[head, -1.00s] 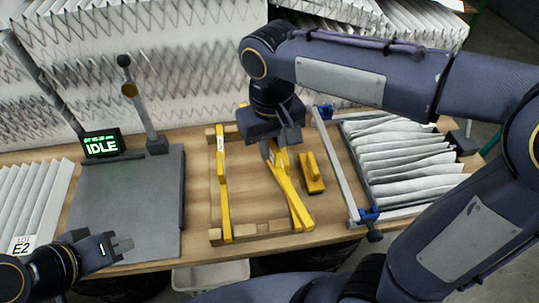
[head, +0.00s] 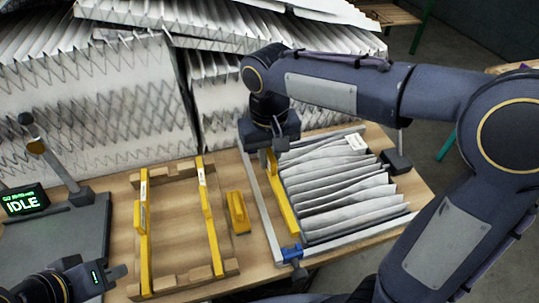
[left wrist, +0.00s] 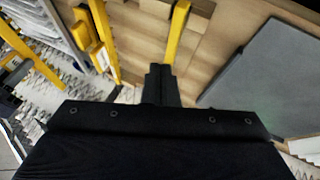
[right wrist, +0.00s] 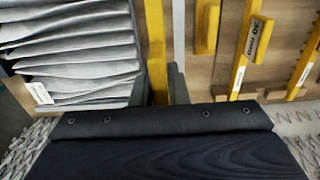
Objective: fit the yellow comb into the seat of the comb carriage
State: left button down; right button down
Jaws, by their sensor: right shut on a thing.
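My right gripper (head: 270,155) is shut on a yellow comb (head: 284,206), a long narrow bar. The comb lies lengthwise between a grey rail and the pleated filter pack; whether it touches either is unclear. In the right wrist view the comb (right wrist: 156,45) runs up between the fingers. The likely carriage is the grey rail (head: 262,207) with a blue clamp (head: 291,253) at its near end; its seat is not distinguishable. My left gripper (head: 117,273) looks shut and empty at lower left; its fingers (left wrist: 162,80) are together in the left wrist view.
A wooden rack (head: 185,284) holds two yellow bars. A small yellow block (head: 238,212) stands between rack and rail. The white pleated pack (head: 335,195) fills the right of the table. A display reading IDLE (head: 25,200) is at left. Tall pleated filters (head: 110,110) stand behind.

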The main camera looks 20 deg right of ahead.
pick_arm(q)
jog(key=shift+r, duration=0.15)
